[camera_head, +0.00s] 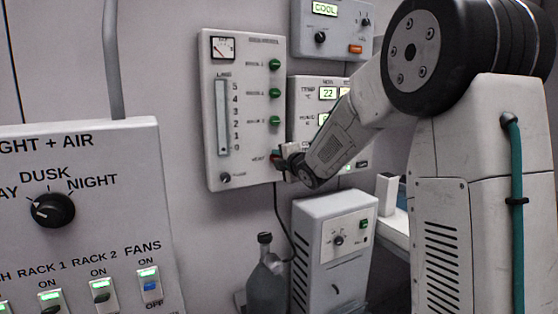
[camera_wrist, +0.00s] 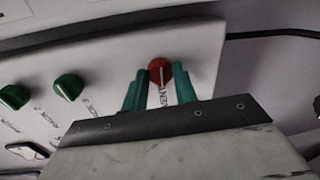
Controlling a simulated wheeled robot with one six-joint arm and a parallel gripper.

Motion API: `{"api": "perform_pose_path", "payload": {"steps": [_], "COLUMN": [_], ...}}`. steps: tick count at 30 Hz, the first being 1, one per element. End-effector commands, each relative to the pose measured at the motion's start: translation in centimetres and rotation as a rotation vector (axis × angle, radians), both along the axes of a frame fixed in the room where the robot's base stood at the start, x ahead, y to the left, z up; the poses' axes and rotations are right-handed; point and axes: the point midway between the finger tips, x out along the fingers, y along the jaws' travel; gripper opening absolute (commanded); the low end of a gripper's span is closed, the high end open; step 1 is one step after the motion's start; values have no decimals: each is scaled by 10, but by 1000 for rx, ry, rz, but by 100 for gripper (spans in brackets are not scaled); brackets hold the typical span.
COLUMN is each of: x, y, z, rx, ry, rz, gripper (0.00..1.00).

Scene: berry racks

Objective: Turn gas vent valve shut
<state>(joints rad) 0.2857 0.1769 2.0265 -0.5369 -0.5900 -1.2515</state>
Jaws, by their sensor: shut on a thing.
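The gas panel (camera_head: 242,110) hangs on the wall, with a column of green knobs and a label reading like "VENT" at its lower right. The red vent valve knob (camera_wrist: 160,70) shows in the wrist view beside that label, with a pale line across its face. My gripper (camera_wrist: 160,88) has its two teal fingers on either side of the red knob, shut on it. In the head view my gripper (camera_head: 278,158) is at the panel's lower right edge, and my wrist hides most of the knob there.
Green knobs (camera_wrist: 68,87) sit in line with the red one. A control box (camera_head: 318,90) is right of the panel, partly behind my arm. Below stand a grey bottle (camera_head: 266,285) and a white unit (camera_head: 330,215). A switch panel (camera_head: 100,215) fills the left foreground.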

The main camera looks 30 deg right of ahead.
Motion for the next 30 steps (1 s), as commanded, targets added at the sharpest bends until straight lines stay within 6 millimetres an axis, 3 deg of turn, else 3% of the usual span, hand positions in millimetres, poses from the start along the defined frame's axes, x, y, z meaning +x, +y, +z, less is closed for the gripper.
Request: {"api": "perform_pose_path", "payload": {"steps": [20, 21, 23, 30], "x": [0, 0, 0, 0], "y": [1, 1, 1, 1], "z": [-1, -1, -1, 0], "rx": [-63, -63, -63, -62], "ry": [1, 1, 1, 0], "rz": [2, 2, 2, 2], "gripper": [5, 34, 50, 50]}}
